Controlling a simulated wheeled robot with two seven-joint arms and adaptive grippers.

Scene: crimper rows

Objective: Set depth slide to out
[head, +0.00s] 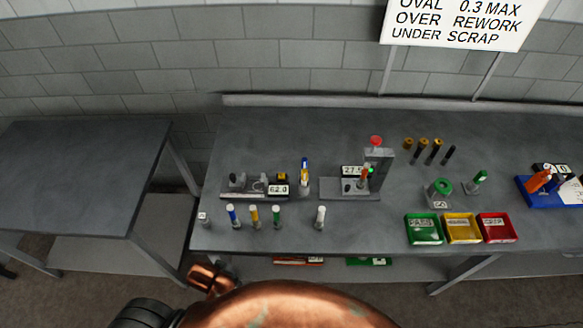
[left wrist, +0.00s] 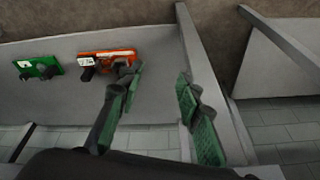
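No part is readable as the depth slide; I cannot tell which one it is or its setting. A low grey fixture (head: 235,194) with small knobs and a "62.0" display (head: 278,189) sits at the left of the bench. A grey press-like stand (head: 379,170) with a red top knob (head: 376,141) and a "27.5" display (head: 352,170) stands right of it. In the left wrist view my left gripper (left wrist: 160,98) is open and empty, its green-padded fingers apart, near the shelf below the bench. My right gripper is not in view.
Colored upright pieces (head: 254,216) stand at the bench front. Green (head: 424,242), yellow (head: 462,242) and red (head: 497,240) bins are at right. An orange device (left wrist: 122,53) and a green device (left wrist: 45,64) lie on the lower shelf. The left table (head: 80,170) is bare.

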